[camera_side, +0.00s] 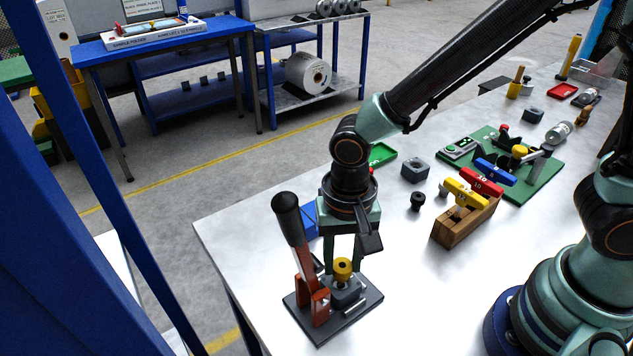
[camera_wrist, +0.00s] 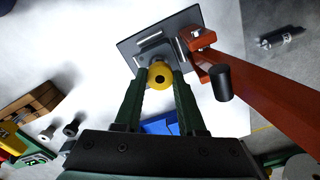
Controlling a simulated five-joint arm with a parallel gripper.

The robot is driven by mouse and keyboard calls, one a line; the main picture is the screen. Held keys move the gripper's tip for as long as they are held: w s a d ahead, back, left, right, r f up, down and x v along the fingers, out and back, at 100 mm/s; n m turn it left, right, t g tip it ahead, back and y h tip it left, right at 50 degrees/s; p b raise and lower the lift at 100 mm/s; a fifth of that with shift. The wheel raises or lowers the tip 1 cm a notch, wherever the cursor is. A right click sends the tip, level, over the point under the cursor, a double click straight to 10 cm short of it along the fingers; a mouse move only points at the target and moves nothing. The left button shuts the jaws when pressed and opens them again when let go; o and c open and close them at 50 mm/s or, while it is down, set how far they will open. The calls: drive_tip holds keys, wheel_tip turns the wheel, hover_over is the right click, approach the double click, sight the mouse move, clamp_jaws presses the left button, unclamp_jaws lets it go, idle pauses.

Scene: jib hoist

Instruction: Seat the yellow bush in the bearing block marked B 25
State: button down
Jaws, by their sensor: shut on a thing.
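The yellow bush (camera_side: 343,267) is between the fingertips of my gripper (camera_side: 343,262), which is shut on it. The wrist view also shows the yellow bush (camera_wrist: 161,78) between the two green fingers (camera_wrist: 161,85). The bush is over a grey bearing block (camera_side: 346,292) on the dark base plate (camera_side: 371,300) of a lever press. I cannot tell whether the bush touches the block or has entered its bore. No B 25 mark is legible on this block. Another grey block (camera_side: 415,169) stands farther back on the bench.
The press's red lever (camera_side: 302,252) with its black grip (camera_side: 288,215) rises close to the left of my gripper. A blue tray (camera_side: 309,222) lies behind it. A wooden rack (camera_side: 466,222) of coloured T-handled tools stands to the right. The white bench between is mostly clear.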

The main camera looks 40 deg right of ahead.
drive_tip(key=shift+f, duration=1.05)
idle(0.6)
drive_tip(key=shift+c, duration=0.9)
unclamp_jaws()
drive_tip(key=shift+w+a+r, duration=0.1)
drive_tip(key=shift+r, duration=3.4)
